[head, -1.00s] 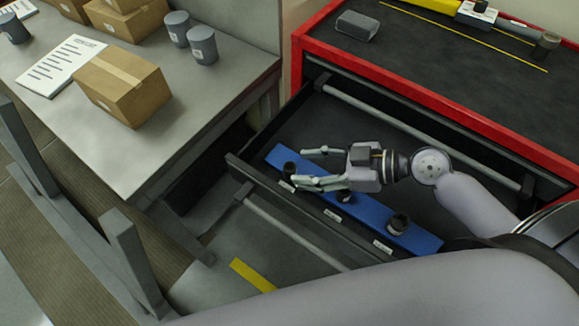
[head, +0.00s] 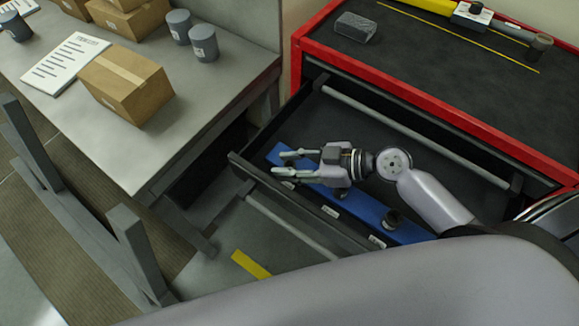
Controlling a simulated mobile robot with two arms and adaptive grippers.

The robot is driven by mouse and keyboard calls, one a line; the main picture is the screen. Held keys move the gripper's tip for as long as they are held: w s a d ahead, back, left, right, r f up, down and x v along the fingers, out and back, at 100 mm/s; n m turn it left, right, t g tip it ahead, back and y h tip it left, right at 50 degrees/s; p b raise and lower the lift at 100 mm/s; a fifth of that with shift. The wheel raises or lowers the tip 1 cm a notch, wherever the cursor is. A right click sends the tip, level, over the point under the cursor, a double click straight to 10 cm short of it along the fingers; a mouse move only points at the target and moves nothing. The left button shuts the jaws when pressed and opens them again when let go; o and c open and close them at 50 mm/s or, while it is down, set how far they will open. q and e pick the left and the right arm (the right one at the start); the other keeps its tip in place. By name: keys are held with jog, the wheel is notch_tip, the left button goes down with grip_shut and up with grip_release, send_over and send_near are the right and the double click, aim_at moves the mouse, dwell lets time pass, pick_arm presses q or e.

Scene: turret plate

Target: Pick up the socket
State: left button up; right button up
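A blue tray (head: 363,208) lies in the open drawer. A dark socket (head: 391,218) stands on its right part, clear of the gripper. A second socket (head: 342,190) is partly hidden just below my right gripper's palm. A third socket, at the tray's left end in the earlier view, is not clearly visible now; the fingers cover that area. My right gripper (head: 283,164) is over the tray's left end, with its fingers spread apart, pointing left. I see nothing clearly held between them. My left gripper is not in view.
The drawer's front wall (head: 300,222) runs close below the fingers. The red cabinet's top (head: 430,65) bears a grey block (head: 356,27) and a dark cylinder (head: 540,44). A grey table (head: 150,150) with cardboard boxes (head: 125,84) stands at left.

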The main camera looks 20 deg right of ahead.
grip_shut()
dwell(0.3)
